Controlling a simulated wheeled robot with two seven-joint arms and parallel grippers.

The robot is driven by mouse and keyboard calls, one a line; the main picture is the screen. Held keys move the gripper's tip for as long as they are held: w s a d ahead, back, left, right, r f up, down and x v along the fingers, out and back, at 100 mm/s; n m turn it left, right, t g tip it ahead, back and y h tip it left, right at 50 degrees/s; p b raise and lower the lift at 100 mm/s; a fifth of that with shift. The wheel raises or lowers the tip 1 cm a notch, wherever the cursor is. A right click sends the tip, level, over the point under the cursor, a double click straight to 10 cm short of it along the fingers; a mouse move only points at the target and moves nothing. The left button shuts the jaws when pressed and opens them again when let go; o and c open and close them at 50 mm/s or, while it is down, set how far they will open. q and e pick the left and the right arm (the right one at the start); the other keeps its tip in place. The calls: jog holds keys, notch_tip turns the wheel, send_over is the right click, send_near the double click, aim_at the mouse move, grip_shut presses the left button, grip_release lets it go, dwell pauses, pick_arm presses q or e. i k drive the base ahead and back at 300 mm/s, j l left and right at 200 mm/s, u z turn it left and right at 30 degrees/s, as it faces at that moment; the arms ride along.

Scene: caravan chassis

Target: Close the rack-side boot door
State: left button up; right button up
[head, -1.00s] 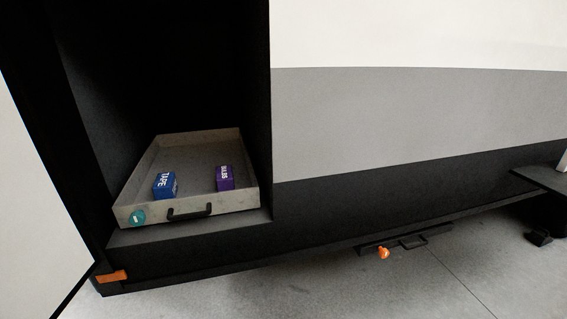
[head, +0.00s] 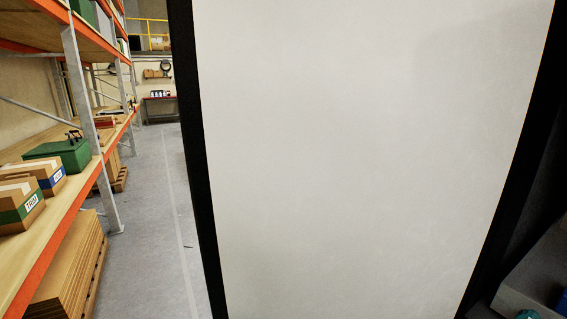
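The boot door (head: 370,150) is a large off-white panel with a black edge. It fills the middle of the head view and stands open, swung out from the caravan. Its left black edge (head: 196,160) faces the rack aisle. At the right, behind the door, part of the dark boot opening shows, with a corner of the grey drawer tray (head: 520,302) and its teal round tag (head: 528,314) at the bottom. Neither of my grippers is in view. The door's lower edge is out of the picture.
A storage rack (head: 90,120) with orange beams stands on the left, holding cardboard boxes (head: 20,203) and a green case (head: 62,153). A clear strip of concrete floor (head: 165,230) runs between rack and door. A red workbench (head: 160,110) is far back.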

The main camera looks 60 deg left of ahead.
aim_at(345, 158)
jog(key=j+u, duration=0.15)
jog(key=u, duration=0.3)
jog(key=j+u, duration=0.15)
jog(key=u, duration=0.3)
jog(key=j+u, duration=0.15)
jog(key=u, duration=0.35)
jog(key=j+u, duration=0.1)
jog(key=u, duration=0.35)
jog(key=i+u, duration=0.15)
jog(key=u, duration=0.3)
jog(key=i+j+u, duration=0.15)
jog(key=j, duration=0.2)
jog(key=i+z, duration=0.1)
jog(key=z, duration=0.35)
jog(key=i+j+z, duration=0.1)
jog(key=z, duration=0.35)
jog(key=j+z, duration=0.2)
jog(key=z, duration=0.25)
jog(key=i+j+z, duration=0.1)
jog(key=z, duration=0.4)
jog(key=i+j+z, duration=0.1)
jog(key=z, duration=0.35)
jog(key=j+z, duration=0.45)
jog(key=i+j+z, duration=0.1)
jog(key=z, duration=0.35)
jog(key=j+z, duration=0.45)
jog(key=k+l, duration=0.05)
jog(key=l, duration=0.05)
